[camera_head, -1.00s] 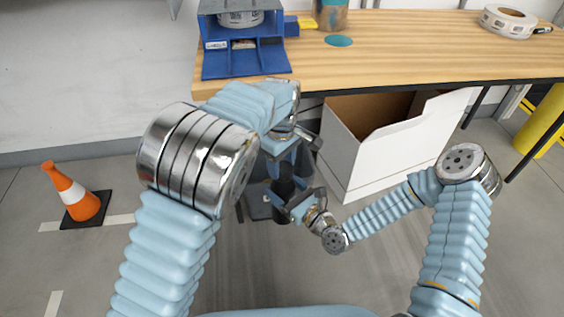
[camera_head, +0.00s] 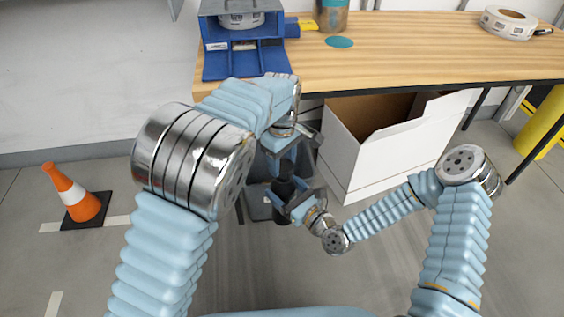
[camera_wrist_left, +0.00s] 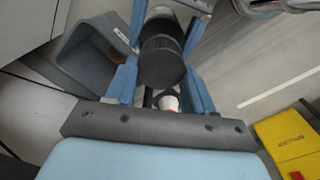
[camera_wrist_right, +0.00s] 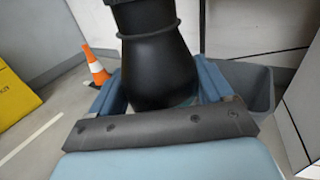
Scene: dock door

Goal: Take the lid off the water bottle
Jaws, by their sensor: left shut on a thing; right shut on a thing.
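The water bottle (camera_head: 283,188) is black and held upright in the air in front of the workbench. My right gripper (camera_head: 293,203) is shut around its body from the right. In the right wrist view, the bottle's body (camera_wrist_right: 155,70) fills the space between the fingers, with a ridge around its upper part. My left gripper (camera_head: 283,158) comes down from above, shut at the bottle's top. In the left wrist view, the dark ribbed lid (camera_wrist_left: 162,62) lies between its fingers. I cannot tell whether the lid is apart from the bottle.
The wooden workbench (camera_head: 400,55) carries a blue holder (camera_head: 243,60) and a tape roll (camera_head: 505,22). An open white box (camera_head: 370,150) stands below it. A grey bin (camera_wrist_right: 250,88) is behind the bottle.

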